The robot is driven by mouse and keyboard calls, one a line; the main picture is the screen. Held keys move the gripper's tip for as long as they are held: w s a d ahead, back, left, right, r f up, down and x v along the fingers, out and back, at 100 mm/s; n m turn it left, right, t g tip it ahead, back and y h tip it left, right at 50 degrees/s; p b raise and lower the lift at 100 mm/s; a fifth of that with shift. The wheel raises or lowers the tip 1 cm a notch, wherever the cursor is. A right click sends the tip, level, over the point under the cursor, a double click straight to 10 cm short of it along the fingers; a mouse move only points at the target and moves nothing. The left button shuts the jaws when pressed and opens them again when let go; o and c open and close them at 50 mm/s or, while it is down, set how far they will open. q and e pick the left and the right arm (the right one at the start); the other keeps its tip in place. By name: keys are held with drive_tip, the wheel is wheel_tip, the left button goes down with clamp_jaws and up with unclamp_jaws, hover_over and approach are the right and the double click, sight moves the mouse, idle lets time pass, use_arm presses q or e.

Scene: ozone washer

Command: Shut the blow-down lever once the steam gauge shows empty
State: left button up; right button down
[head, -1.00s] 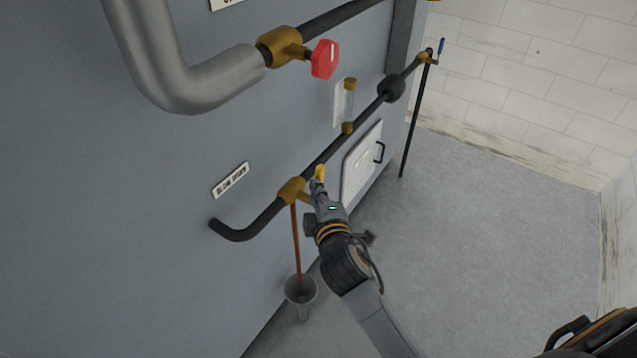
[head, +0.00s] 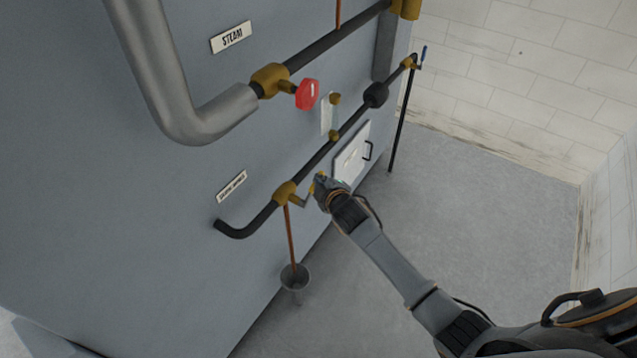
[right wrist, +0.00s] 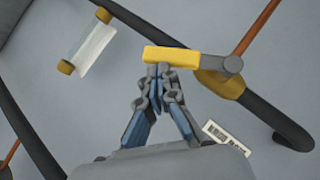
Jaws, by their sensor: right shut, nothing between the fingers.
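The blow-down lever has a yellow handle (head: 318,186) on a grey arm from a brass valve (head: 286,192). In the right wrist view the yellow handle (right wrist: 172,56) lies crosswise just beyond my fingertips. My right gripper (right wrist: 158,70) is shut and empty, its tips at or very near the handle; contact is unclear. In the head view my right gripper (head: 322,185) partly covers the handle. The steam gauge, a small glass with brass ends on a white plate (head: 327,117), also shows in the right wrist view (right wrist: 84,42). Its glass looks clear there, with no visible fill. My left gripper is out of view.
A thin orange-brown line (head: 291,240) drops from the valve to a grey funnel (head: 295,278). A red knob (head: 307,94) and a thick grey pipe (head: 160,90) stand out above. A white hatch (head: 351,152) is behind my gripper. The floor at right is clear.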

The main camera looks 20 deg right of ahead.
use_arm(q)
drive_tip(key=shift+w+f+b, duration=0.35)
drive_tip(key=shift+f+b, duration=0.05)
use_arm(e)
drive_tip(key=shift+w+d+f, duration=0.45)
drive_tip(key=shift+f, duration=0.25)
drive_tip(key=shift+w+d+f, duration=0.4)
drive_tip(key=shift+w+f, duration=0.05)
drive_tip(key=shift+f, duration=0.35)
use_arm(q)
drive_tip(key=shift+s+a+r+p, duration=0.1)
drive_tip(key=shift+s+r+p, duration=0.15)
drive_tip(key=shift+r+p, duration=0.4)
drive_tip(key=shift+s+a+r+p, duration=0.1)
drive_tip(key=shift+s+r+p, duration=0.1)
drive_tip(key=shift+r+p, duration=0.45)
use_arm(e)
drive_tip(key=s+d+r, duration=0.4)
drive_tip(key=s+r, duration=0.1)
drive_tip(key=r, duration=0.6)
drive_tip(key=shift+s+d, duration=0.15)
drive_tip(key=shift+s, duration=0.2)
